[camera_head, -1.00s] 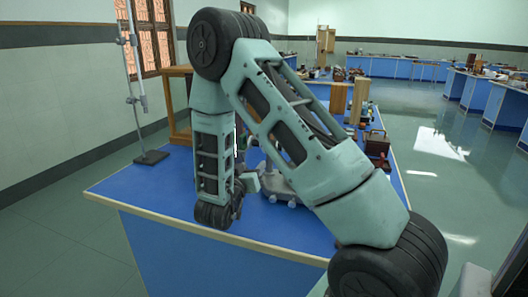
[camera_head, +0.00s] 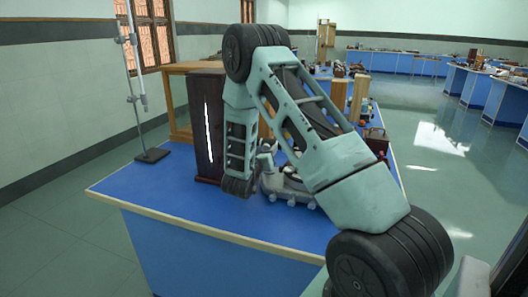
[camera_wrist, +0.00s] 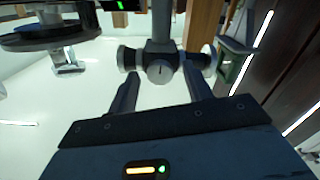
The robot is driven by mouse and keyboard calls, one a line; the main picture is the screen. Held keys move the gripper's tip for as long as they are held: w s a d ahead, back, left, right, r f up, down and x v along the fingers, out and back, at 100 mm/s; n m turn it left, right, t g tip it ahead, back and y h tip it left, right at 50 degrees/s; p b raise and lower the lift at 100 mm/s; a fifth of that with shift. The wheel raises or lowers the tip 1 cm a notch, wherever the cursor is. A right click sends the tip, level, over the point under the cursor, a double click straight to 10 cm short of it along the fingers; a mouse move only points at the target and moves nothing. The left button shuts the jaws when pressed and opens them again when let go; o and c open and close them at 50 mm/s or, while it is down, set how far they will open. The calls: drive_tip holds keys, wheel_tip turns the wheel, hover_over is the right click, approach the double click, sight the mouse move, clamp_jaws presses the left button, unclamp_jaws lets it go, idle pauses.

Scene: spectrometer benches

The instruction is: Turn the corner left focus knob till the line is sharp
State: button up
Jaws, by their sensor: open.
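In the wrist view my gripper (camera_wrist: 160,80) is open. Its two fingers stand on either side of a small round grey knob (camera_wrist: 159,70) with a dark mark on its face. I see space between the fingers and the knob; contact cannot be told. Two more round knobs show, one left (camera_wrist: 128,58) and one right (camera_wrist: 206,63). Which is the corner left focus knob is not clear. In the head view the grey instrument (camera_head: 283,186) is partly behind my arm. A dark upright box (camera_head: 199,147) bears a bright, slightly tilted white line (camera_head: 209,134); its sharpness is hard to judge.
The blue bench top (camera_head: 155,195) is free at the front left. A metal stand (camera_head: 151,156) is at its left rear. Wooden blocks (camera_head: 358,98) and a brown box (camera_head: 376,142) are at the right rear. A dark disc (camera_wrist: 45,38) shows upper left in the wrist view.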

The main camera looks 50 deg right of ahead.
drive_tip(key=c, duration=1)
drive_tip(key=shift+f+b, duration=0.1)
drive_tip(key=shift+b, duration=0.3)
drive_tip(key=m+b, duration=1.2)
drive_tip(key=b, duration=0.2)
drive_tip(key=shift+b, duration=0.4)
drive_tip(key=o, duration=1)
